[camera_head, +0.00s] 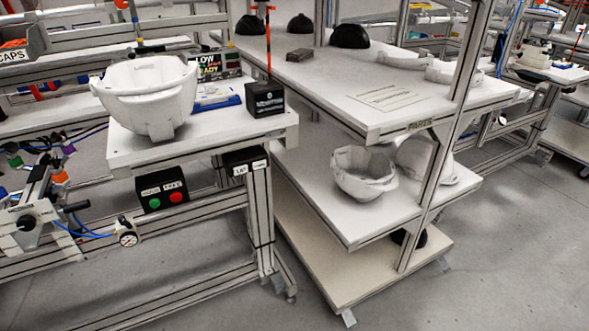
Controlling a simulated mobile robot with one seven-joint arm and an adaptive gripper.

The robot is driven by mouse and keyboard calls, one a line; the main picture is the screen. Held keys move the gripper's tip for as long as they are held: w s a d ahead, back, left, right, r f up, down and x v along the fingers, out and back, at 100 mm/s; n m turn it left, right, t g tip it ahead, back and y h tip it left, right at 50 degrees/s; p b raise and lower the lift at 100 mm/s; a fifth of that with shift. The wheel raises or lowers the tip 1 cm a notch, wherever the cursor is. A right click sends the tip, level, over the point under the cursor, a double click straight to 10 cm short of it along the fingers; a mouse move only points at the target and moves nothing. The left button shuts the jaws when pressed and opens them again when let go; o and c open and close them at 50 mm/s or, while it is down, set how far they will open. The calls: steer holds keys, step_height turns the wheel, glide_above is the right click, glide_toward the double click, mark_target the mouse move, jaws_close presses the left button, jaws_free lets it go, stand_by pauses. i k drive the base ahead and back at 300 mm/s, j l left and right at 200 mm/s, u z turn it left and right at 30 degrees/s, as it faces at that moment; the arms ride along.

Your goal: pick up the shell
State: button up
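A large white shell (147,95) sits open side up on the white workstation top (235,127) at the left. Another white shell (362,173) lies open side up on the middle shelf (330,205) of the rack. A further white shell (425,158) is beside it, partly hidden by the rack post. Several dark domed shells, one of them here (350,32), sit at the back of the top shelf. Flatter white pieces (405,60) lie at its right. I cannot tell which shell the task means. My gripper is not in view.
A black box (265,100) and a small display (218,65) stand beside the workstation shell. A button box (162,189) hangs below the top. A rack post (440,150) stands before the shelves. Grey floor (490,250) is clear at the right.

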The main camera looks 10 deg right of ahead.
mark_target(363, 175)
steer(key=i+l+z, duration=0.25)
steer(key=z, duration=0.2)
steer(key=i+l+z, duration=0.25)
steer(key=z, duration=0.15)
steer(key=i+z, duration=0.45)
